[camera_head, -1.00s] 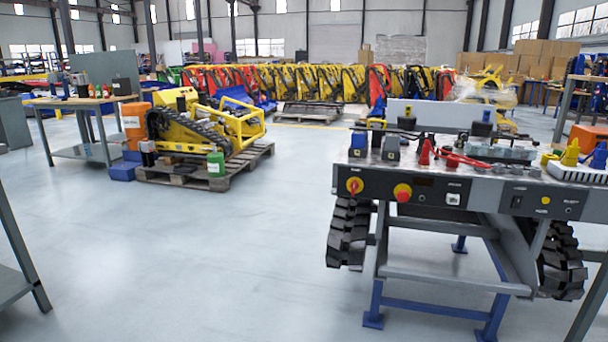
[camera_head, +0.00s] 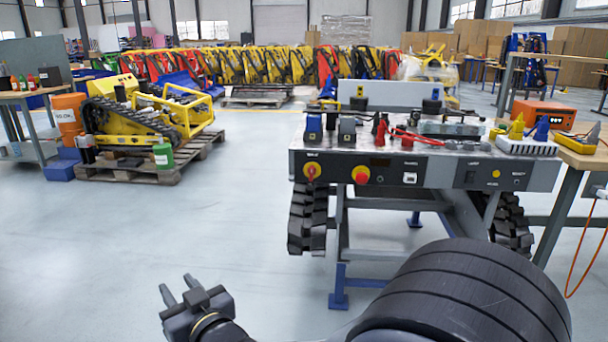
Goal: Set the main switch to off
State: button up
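A red rotary knob on a round yellow plate, the main switch (camera_head: 312,171), sits at the left end of the dark front panel (camera_head: 340,183) of a tracked carrier. Small lettering above it is too small to read with certainty. The knob's grip looks about upright. A red round button on a yellow plate (camera_head: 361,175) is to its right. My gripper (camera_head: 180,293) is at the bottom left of the head view, low in front of the carrier and well apart from the switch. Its two fingers are spread with nothing between them.
My dark arm link fills the bottom right. The carrier stands on a blue and grey stand (camera_head: 339,290) with black tracks (camera_head: 308,217) below the panel. A workbench (camera_head: 572,160) is close at right. A yellow machine on a pallet (camera_head: 147,165) stands left. The floor between is clear.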

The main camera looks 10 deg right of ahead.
aim_at(312, 170)
jog(key=i+j+z, duration=0.5)
jog(key=i+j, duration=0.35)
jog(key=z, duration=1.15)
